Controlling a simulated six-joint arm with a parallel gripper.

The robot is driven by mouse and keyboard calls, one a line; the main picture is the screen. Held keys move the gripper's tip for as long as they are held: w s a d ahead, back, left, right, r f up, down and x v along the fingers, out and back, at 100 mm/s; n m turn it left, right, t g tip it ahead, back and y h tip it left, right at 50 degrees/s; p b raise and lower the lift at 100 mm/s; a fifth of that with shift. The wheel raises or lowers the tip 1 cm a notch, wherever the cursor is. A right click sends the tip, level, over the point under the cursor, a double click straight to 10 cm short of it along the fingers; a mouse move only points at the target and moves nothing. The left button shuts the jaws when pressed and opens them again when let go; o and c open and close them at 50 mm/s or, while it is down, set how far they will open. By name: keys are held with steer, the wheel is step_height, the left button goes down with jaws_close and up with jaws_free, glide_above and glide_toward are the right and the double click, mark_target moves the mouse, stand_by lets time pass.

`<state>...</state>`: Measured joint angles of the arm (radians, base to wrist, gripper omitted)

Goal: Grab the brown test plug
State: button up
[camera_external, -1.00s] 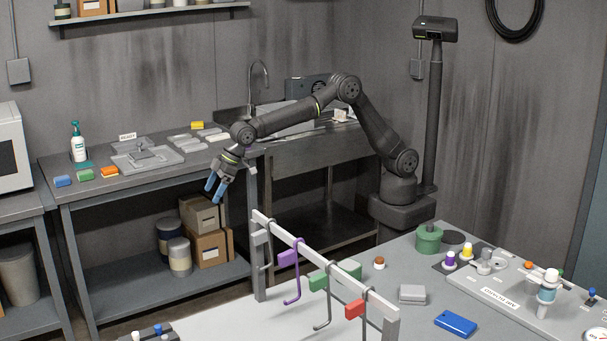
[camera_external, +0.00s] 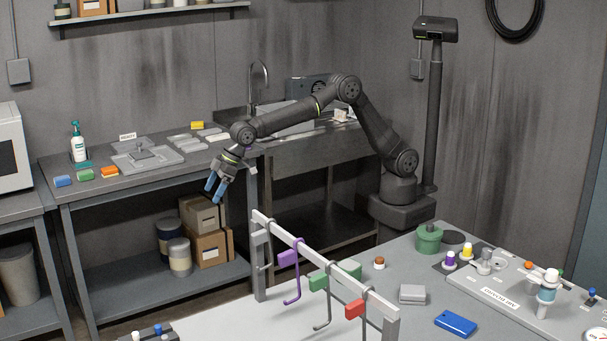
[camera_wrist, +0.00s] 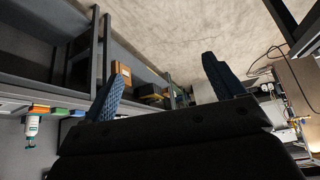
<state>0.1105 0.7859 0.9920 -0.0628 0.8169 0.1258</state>
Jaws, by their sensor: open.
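A small plug with a brown top and a pale base (camera_external: 379,262), which looks like the brown test plug, stands on the grey table at the right, behind the hook rack. My gripper (camera_external: 214,188) hangs in the air in front of the back bench, well to the left of the plug and apart from it. Its two blue fingers are spread with nothing between them. In the wrist view the open fingers (camera_wrist: 162,75) frame the floor and the shelf; I cannot make out the plug there.
A rack with hanging hooks (camera_external: 300,247) stands between my gripper and the plug. Near the plug are a green pot (camera_external: 428,241), a grey block (camera_external: 412,294) and a blue box (camera_external: 456,324). Purple and yellow plugs (camera_external: 458,256) stand farther right.

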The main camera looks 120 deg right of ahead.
mark_target(380, 258)
steer(key=c, duration=0.8)
steer(key=shift+a, duration=0.1)
